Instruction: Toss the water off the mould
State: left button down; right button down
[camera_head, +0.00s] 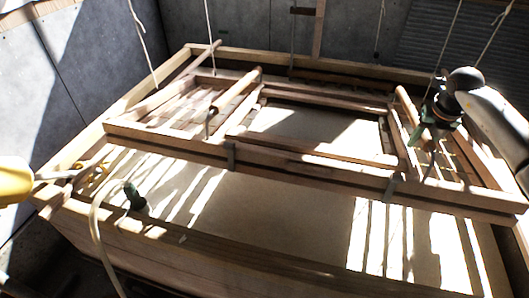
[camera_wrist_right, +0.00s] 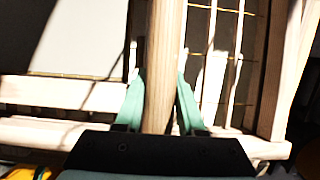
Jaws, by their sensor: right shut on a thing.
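The wooden mould (camera_head: 300,158) is a rectangular frame with slatted ends, hanging on cords over a large wooden vat (camera_head: 230,246). It looks about level. A flat pale-brown surface lies inside the vat, striped with sunlight. My right gripper (camera_head: 432,128) is at the right end of the mould. In the right wrist view, its two green fingers (camera_wrist_right: 160,100) are shut on a round wooden bar (camera_wrist_right: 163,45) of the mould, one on each side. I cannot make out water on the mould.
Several cords (camera_head: 209,40) hang around the mould. A green fitting (camera_head: 134,196) and a pale hose (camera_head: 97,230) lie at the vat's front left. Grey walls (camera_head: 90,50) close in behind.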

jog(key=shift+w+r, duration=0.2)
jog(key=shift+r, duration=0.1)
jog(key=f+b, duration=0.1)
jog(key=s+f+t+b, duration=0.1)
jog(key=b, duration=0.1)
jog(key=shift+f, duration=0.35)
jog(key=shift+s+a+f+t+b, duration=0.15)
jog(key=shift+f+t+b, duration=0.1)
jog(key=shift+t+b, duration=0.3)
jog(key=shift+c, duration=2.2)
grip_release()
